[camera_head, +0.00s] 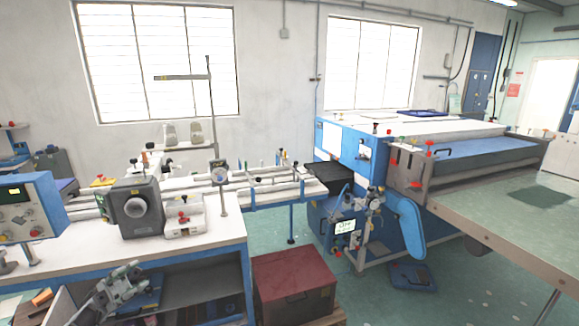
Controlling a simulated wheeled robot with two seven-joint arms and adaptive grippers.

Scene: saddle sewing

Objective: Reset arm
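My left gripper (132,279) shows at the bottom left, in front of the workbench (215,248) and below its top. Its fingers point up and to the right. It is small and dark, so I cannot make out the gap between the fingers. I see nothing clearly held in it. My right gripper is not in view. A grey sewing machine head (138,208) stands on the workbench above and behind my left gripper.
A blue control box (28,207) stands at the left. A dark red chest (295,287) sits on the floor right of the workbench. A large blue machine (345,150) fills the right, with a long green-topped table (500,215). Green floor (440,300) is open at the lower right.

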